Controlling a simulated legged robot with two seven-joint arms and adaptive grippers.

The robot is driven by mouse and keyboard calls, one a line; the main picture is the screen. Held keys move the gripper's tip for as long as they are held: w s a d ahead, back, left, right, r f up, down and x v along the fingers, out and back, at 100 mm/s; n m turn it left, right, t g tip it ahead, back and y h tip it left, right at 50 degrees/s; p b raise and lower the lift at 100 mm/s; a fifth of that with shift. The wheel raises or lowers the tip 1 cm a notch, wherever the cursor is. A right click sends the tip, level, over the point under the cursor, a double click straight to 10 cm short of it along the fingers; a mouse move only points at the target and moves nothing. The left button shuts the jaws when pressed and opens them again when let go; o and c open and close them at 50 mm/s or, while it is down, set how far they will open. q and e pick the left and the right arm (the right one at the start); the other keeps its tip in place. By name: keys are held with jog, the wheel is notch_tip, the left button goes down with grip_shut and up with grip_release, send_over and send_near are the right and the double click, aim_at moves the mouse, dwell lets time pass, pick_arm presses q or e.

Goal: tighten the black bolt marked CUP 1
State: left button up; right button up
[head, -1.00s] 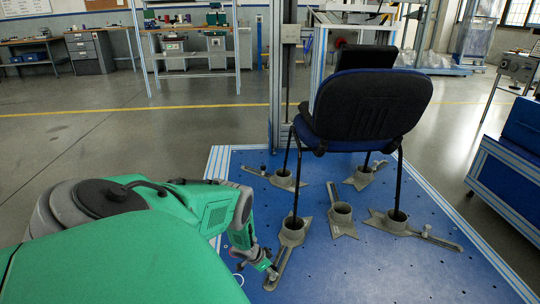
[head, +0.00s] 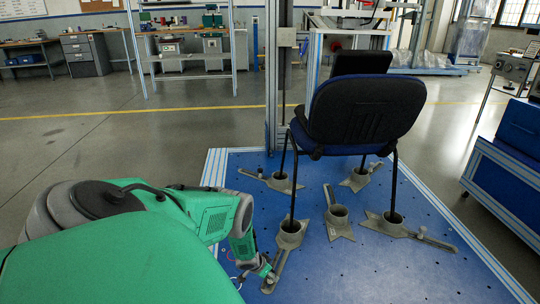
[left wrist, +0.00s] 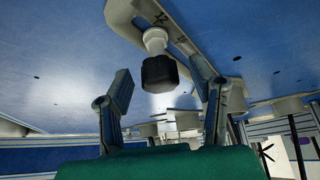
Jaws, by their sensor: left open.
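A black bolt head (left wrist: 158,74) on a pale round shank stands on a slotted grey clamp bar (left wrist: 180,40) in the left wrist view. No CUP 1 marking can be read. My left gripper (left wrist: 160,82) is open, its two fingers on either side of the bolt head with visible gaps. In the head view my left gripper (head: 262,268) is low beside the slotted bar of the front-left grey cup (head: 290,236); the bolt there is too small or hidden to make out. My right gripper is not in view.
A chair (head: 365,110) stands over the blue platform (head: 350,270) with its legs in grey cups. A free cup (head: 338,216) sits in the middle, and another cup (head: 393,224) with a bar is at right. A metal post rises behind. The front platform is clear.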

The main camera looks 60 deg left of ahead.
pick_arm(q)
jog(key=shift+n, duration=0.4)
jog(key=n+p, duration=0.1)
jog(key=n+y+p, duration=0.1)
jog(key=shift+d+r+n+g+y, duration=0.1)
jog(key=shift+d+n+g+y, duration=0.1)
jog(key=shift+n+g+y, duration=0.1)
jog(key=shift+a+n+y+p, duration=0.1)
jog(key=shift+n+y+p, duration=0.2)
jog(key=shift+n+p, duration=0.3)
